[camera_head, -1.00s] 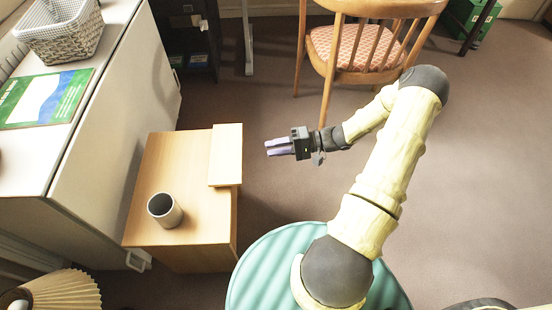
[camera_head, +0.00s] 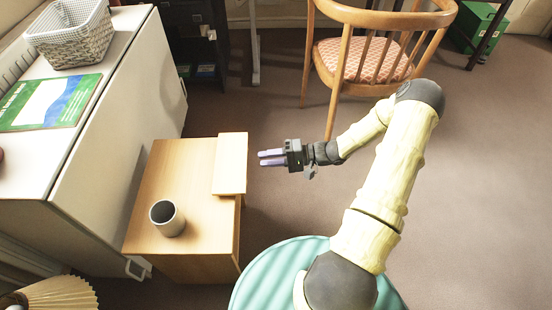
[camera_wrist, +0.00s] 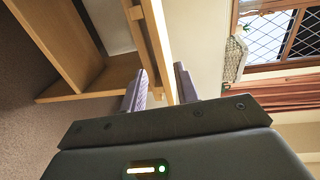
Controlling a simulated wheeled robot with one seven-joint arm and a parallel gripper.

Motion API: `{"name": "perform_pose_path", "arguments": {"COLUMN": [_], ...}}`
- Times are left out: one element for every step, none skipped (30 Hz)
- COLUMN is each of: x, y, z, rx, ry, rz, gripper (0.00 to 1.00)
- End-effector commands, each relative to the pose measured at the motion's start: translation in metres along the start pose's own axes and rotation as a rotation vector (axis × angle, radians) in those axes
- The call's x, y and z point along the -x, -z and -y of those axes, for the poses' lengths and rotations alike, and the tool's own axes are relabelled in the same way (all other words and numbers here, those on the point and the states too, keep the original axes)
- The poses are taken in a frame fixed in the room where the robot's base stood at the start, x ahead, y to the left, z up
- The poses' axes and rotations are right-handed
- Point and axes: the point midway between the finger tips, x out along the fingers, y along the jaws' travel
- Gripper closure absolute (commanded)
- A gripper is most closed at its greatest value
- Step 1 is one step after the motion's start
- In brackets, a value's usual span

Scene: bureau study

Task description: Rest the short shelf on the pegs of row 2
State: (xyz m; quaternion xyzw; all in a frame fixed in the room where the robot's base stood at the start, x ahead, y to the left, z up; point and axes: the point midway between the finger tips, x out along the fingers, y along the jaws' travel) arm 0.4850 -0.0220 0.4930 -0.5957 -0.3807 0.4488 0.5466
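The short shelf (camera_head: 230,164) is a pale wooden board lying on top of the low wooden cabinet (camera_head: 160,190), along its right edge. In the wrist view, the board's edge (camera_wrist: 158,45) runs down to between my fingers. My gripper (camera_head: 260,158) is open, its two lilac fingers pointing left at the board. In the head view, the fingertips stop just short of the board's right edge, with a small gap. The wrist view shows the cabinet's open inside (camera_wrist: 65,45) at left. I cannot make out pegs or rows in either view.
A grey cup (camera_head: 167,218) stands on the cabinet top, left of the shelf. A white sideboard (camera_head: 120,110) with a basket (camera_head: 72,35) is at left. A wooden chair (camera_head: 370,60) stands behind my arm. Carpet is clear right of the cabinet.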

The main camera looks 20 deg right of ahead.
Motion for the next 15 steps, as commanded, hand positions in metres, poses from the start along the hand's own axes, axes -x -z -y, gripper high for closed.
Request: {"name": "perform_pose_path", "arguments": {"x": [-0.006, -0.009, -0.013, -0.015, -0.018, -0.022, -0.025, -0.028, -0.032, -0.034, -0.037, -0.041, -0.044, -0.047, -0.051], "y": [-0.001, 0.000, 0.000, -0.001, -0.001, -0.001, 0.000, 0.000, 0.000, 0.000, 0.000, 0.000, 0.000, -0.001, -0.001], "z": [-0.001, -0.001, -0.001, -0.001, -0.001, -0.001, 0.000, 0.000, 0.000, 0.000, 0.000, 0.000, 0.000, 0.000, 0.000], "rx": [0.001, 0.001, 0.001, 0.001, 0.001, 0.000, -0.001, 0.000, 0.000, 0.001, 0.001, 0.000, 0.000, 0.000, 0.000], "ry": [0.000, 0.000, 0.000, 0.000, 0.000, 0.000, 0.001, 0.000, 0.001, 0.002, 0.001, 0.000, 0.000, 0.001, 0.001], "rz": [0.003, 0.002, 0.002, 0.003, 0.003, 0.003, 0.002, 0.001, 0.002, 0.002, 0.002, 0.001, 0.001, 0.002, 0.003], "gripper": [0.69, 0.69, 0.69, 0.69, 0.69, 0.69, 0.69, 0.69, 0.69, 0.69, 0.69, 0.69, 0.69, 0.69, 0.69]}}
